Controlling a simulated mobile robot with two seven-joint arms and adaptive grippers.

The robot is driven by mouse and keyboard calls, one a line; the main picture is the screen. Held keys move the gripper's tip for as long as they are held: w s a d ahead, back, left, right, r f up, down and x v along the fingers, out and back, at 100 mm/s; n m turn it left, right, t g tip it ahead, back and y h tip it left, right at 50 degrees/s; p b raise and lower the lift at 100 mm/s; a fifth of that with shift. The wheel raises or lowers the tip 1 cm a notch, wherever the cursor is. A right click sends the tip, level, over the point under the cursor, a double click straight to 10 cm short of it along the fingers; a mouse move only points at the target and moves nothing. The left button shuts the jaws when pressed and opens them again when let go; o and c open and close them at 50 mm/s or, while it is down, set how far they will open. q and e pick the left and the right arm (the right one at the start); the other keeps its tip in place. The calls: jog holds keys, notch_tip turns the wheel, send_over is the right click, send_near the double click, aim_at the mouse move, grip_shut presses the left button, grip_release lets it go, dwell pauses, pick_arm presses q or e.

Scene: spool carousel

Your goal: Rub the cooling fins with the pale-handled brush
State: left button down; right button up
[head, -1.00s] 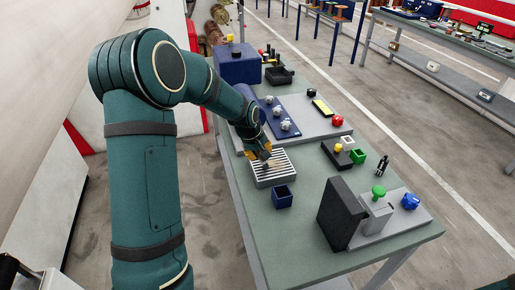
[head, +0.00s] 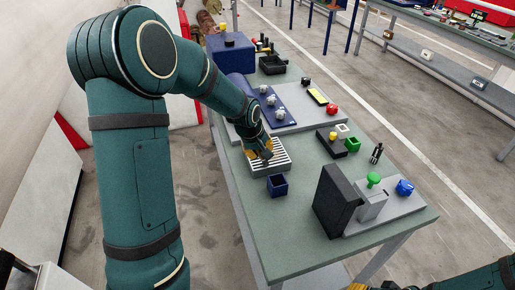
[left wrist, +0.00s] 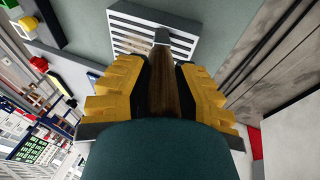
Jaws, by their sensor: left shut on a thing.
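The cooling fins (head: 281,160) are a pale slatted block on the green bench, near its left edge. They also show at the top of the left wrist view (left wrist: 130,28). My left gripper (head: 265,158) is over the block's left part, its yellow fingers shut on the brush. In the left wrist view the brush's brown wooden handle (left wrist: 163,85) runs between the fingers, its dark end reaching over the slats. I cannot tell whether it touches them. My right gripper (head: 372,286) shows only in part at the bottom edge, and its fingers are cut off.
A small dark blue open box (head: 278,186) stands just in front of the fins. A tall black block (head: 334,203) and a grey fixture with a green knob (head: 373,180) stand nearer. A blue panel with pale knobs (head: 270,99) lies behind. Bare bench lies right of the fins.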

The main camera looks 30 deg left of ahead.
pick_arm(q)
jog(key=shift+w+d+f, duration=0.1)
jog(key=shift+w+d, duration=0.1)
jog(key=shift+w, duration=0.15)
jog(key=shift+w+a, duration=1.15)
jog(key=shift+a, duration=0.25)
jog(key=shift+w+a, duration=1.15)
jog(key=shift+a, duration=0.2)
jog(key=shift+w+d, duration=0.45)
jog(key=shift+s+d, duration=1.1)
jog(key=shift+d, duration=0.2)
jog(key=shift+s+d, duration=1.3)
jog(key=shift+d, duration=0.1)
jog(key=shift+w+d, duration=0.1)
jog(key=shift+d, duration=0.05)
